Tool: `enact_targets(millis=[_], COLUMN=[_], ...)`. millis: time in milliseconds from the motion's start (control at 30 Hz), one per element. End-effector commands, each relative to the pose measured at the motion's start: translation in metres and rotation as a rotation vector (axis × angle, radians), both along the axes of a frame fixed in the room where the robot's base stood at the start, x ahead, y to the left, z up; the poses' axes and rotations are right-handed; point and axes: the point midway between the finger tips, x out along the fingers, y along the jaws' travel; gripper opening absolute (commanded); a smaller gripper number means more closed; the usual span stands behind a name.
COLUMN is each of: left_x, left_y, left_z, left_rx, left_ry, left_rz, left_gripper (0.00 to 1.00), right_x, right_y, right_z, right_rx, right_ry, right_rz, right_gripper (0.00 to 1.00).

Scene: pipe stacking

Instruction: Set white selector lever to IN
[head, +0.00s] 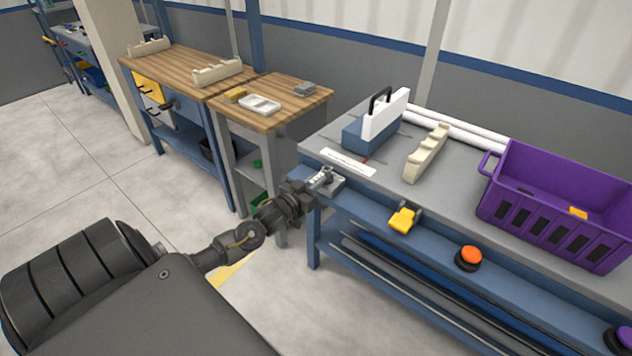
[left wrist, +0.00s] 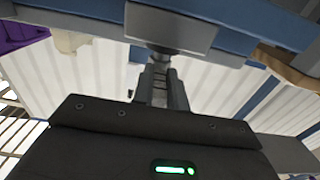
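My left gripper (head: 322,178) is at the near left corner of the grey workbench, against a small light-grey plate or block (head: 335,184). In the left wrist view, my left gripper (left wrist: 160,72) points at a grey block (left wrist: 172,30) with a short round grey part (left wrist: 160,53) at the fingertips. A narrow grey strip shows between the fingers; I cannot tell whether they touch or grip it. No clearly white lever can be made out; the fingers cover that spot. My right gripper is out of view.
On the workbench (head: 388,185) are a blue box with a white panel (head: 385,115), a white strip (head: 347,162), a cream rack (head: 427,152) and a purple crate (head: 560,205). A yellow part (head: 403,219) and an orange button (head: 469,256) sit along its front.

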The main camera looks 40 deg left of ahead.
Motion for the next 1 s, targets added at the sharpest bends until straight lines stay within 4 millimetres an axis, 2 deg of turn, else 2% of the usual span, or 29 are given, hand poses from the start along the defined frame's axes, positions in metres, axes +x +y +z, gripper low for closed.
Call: enact_targets(millis=[33, 100, 300, 567, 1000], left_x=[0.0, 0.0, 0.0, 0.0, 0.002], left_y=[0.0, 0.001, -0.003, 0.003, 0.026], left_z=[-0.001, -0.001, -0.001, -0.001, -0.006], left_rx=[0.0, 0.0, -0.002, 0.002, 0.005], left_ry=[0.0, 0.0, -0.001, 0.0, -0.002], left_rz=[0.001, 0.002, 0.002, -0.028, -0.315], left_gripper=[0.07, 0.0, 0.0, 0.0, 0.0], right_x=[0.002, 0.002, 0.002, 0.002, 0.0], right_y=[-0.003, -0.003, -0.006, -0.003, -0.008], right_z=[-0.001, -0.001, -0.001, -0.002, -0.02], right_rx=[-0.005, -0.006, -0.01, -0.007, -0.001], right_ry=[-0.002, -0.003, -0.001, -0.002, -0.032], right_rz=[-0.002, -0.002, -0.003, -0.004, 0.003], right_gripper=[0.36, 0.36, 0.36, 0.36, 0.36])
